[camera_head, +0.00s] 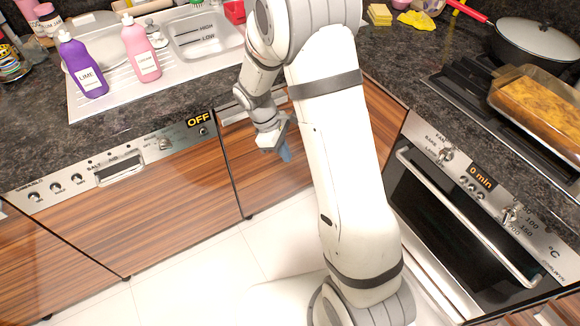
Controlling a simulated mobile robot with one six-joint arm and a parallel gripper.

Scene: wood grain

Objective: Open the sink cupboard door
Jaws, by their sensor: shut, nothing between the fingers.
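The sink cupboard door (244,160) is a wood-grain panel below the sink (203,33), between the dishwasher front and the corner. It looks closed, with a dark gap along its left edge. A metallic strip (233,114) runs along its top. My gripper (286,155) is in front of the door's upper right part, pointing downward. Its bluish fingertips are shut and hold nothing. I cannot tell whether they touch the door. My arm hides the right side of the door and part of the counter.
The dishwasher (150,210) with an OFF display is left of the door. An oven (440,215) with a bar handle is at the right. Purple (82,68) and pink (140,50) bottles stand by the sink. A pan (535,45) and baking dish (545,105) are on the hob side. White floor (200,270) is clear.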

